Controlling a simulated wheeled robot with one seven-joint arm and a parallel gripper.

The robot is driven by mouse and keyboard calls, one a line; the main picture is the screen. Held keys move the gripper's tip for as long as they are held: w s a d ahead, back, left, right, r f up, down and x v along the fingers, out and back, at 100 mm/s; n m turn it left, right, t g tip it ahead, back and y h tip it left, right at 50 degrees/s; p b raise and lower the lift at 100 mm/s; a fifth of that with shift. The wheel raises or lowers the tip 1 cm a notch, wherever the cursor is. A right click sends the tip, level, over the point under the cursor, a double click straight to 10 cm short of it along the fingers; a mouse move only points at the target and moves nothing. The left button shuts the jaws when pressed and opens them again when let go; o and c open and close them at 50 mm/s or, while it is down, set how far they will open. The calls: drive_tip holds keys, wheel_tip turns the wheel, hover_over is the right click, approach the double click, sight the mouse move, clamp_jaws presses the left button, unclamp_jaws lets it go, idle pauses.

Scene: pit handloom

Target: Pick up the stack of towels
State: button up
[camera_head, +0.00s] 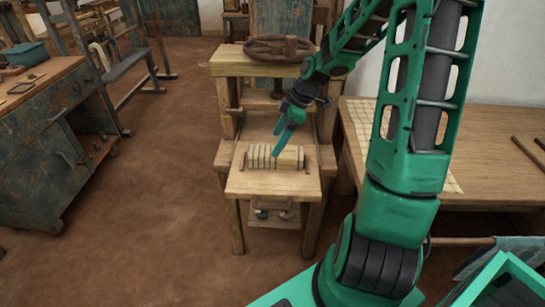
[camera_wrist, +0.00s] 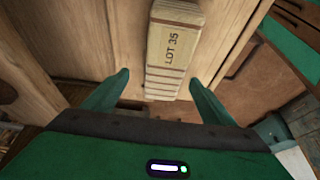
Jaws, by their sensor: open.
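A cream stack of several layers (camera_head: 275,157), which looks like the stack of towels, lies in a row on the front ledge of a wooden stand. In the wrist view the stack (camera_wrist: 172,50) carries a printed "LOT 35" label. My gripper (camera_head: 280,142) is open and empty, pointing down just above the stack in the head view. In the wrist view its two green fingers (camera_wrist: 158,77) are spread to the left and right of the stack's near end. I cannot tell the exact gap between fingers and stack.
The wooden stand (camera_head: 245,186) has a higher shelf behind with a brown cloth-like bundle (camera_head: 279,47). A wooden table (camera_head: 490,130) stands at the right, with a checked cloth (camera_head: 365,125). A worn blue cabinet (camera_head: 50,135) stands at the left. The brown floor (camera_head: 150,220) between is clear.

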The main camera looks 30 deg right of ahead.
drive_tip(key=f, duration=0.2)
drive_tip(key=a+f, duration=0.1)
drive_tip(key=f, duration=0.1)
drive_tip(key=shift+s+f, duration=0.1)
drive_tip(key=shift+f, duration=0.05)
drive_tip(key=shift+a+f, duration=0.25)
drive_tip(key=shift+f, duration=0.3)
drive_tip(key=shift+c, duration=0.7)
drive_tip(key=c, duration=1.1)
drive_tip(key=shift+r, duration=0.2)
